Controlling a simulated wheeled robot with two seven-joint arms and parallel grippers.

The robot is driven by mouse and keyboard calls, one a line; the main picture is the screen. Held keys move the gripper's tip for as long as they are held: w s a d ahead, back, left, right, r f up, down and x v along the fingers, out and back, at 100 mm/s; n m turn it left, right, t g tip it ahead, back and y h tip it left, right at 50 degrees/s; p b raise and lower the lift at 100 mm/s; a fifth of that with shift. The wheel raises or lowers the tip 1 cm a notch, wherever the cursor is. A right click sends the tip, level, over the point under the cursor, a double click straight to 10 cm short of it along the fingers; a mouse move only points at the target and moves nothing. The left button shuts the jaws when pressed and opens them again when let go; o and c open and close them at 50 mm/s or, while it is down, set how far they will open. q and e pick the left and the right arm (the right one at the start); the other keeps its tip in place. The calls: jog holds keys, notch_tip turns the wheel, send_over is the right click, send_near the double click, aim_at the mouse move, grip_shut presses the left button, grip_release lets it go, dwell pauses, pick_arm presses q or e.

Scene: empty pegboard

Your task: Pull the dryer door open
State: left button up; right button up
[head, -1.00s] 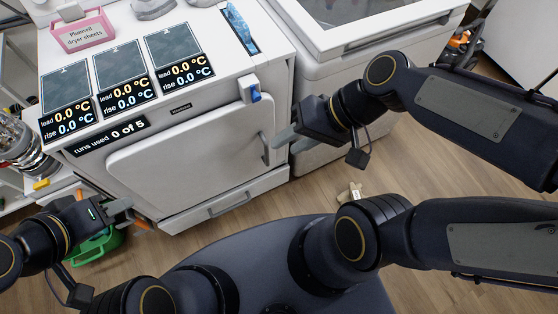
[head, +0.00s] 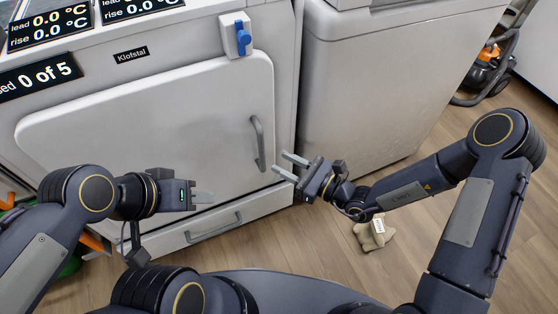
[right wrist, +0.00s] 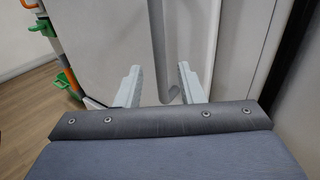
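The white dryer door (head: 150,120) looks closed against the dryer front. Its grey vertical handle (head: 258,143) is near the door's right edge. My right gripper (head: 281,162) is open and empty, its two fingertips just right of the handle's lower part. In the right wrist view, the handle (right wrist: 160,45) runs down from the top, its lower end appearing between the two open fingers (right wrist: 160,82); I see no grip on it. My left gripper (head: 208,198) is in front of the door's lower part, pointing right; its finger gap is not clear.
A blue-and-white switch or latch (head: 241,37) sits above the door's upper right corner. A drawer handle (head: 214,229) is below the door. A white appliance (head: 370,90) stands to the right. A beige tagged bag (head: 374,233) lies on the wooden floor.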

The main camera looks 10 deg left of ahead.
aim_at(262, 152)
jog(key=b+x, duration=0.1)
jog(key=x, duration=0.6)
jog(key=shift+a+b, duration=0.3)
jog(key=shift+a, duration=0.05)
jog(key=shift+c, duration=0.4)
grip_shut()
